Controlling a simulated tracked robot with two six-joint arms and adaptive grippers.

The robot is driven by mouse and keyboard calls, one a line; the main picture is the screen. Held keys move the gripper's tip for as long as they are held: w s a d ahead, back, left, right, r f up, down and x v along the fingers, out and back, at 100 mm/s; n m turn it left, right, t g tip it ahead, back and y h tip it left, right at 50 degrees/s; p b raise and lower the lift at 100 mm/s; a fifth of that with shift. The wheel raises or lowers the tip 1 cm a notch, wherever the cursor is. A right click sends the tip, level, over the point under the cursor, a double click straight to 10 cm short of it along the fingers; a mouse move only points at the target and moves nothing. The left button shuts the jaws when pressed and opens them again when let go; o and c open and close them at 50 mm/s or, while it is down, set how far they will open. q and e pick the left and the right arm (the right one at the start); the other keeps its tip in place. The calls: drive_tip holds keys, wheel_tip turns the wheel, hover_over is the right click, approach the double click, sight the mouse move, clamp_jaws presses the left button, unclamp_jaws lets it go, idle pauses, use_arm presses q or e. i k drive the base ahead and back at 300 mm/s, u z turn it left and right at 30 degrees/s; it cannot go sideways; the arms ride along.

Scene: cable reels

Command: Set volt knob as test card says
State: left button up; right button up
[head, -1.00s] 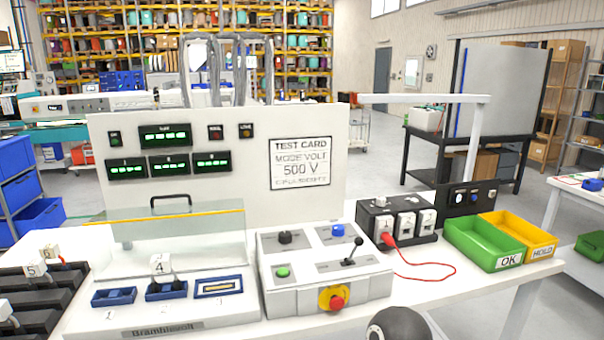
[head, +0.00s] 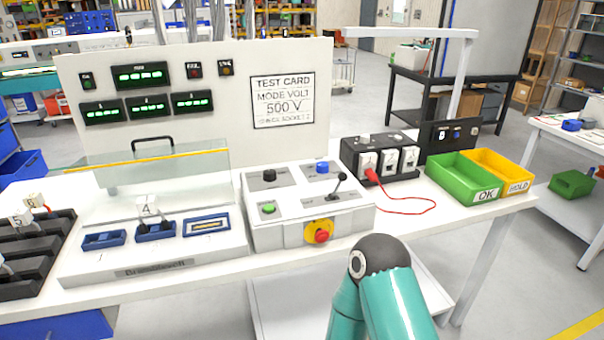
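The test card (head: 283,101) on the white upright panel reads "MODE VOLT" and "500 V", with a smaller line below that seems to name a socket. The sloped control box (head: 308,205) carries a black knob (head: 269,175), a blue knob (head: 322,167), a green button (head: 268,208), a black lever (head: 338,183) and a red stop button on yellow (head: 320,234). The knob labels and settings are too small to read. Neither gripper is in view. A teal arm link of mine with a dark joint shows at the bottom, in front of the table.
A glass-guarded fixture (head: 155,158) stands left of the control box. A black socket box (head: 381,160) with a red plug (head: 372,176) and looping red lead stands to the right. Green (head: 462,178) and yellow (head: 508,170) bins sit at the table's right end.

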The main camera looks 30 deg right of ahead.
sight(322, 167)
drive_tip(key=z, duration=0.05)
drive_tip(key=k, duration=0.5)
drive_tip(key=u, duration=1.35)
drive_tip(key=i, duration=0.1)
drive_tip(key=z, duration=3.05)
drive_tip(key=i, duration=1)
drive_tip(key=u, duration=3.55)
drive_tip(key=k, duration=0.1)
drive_tip(key=z, duration=1.8)
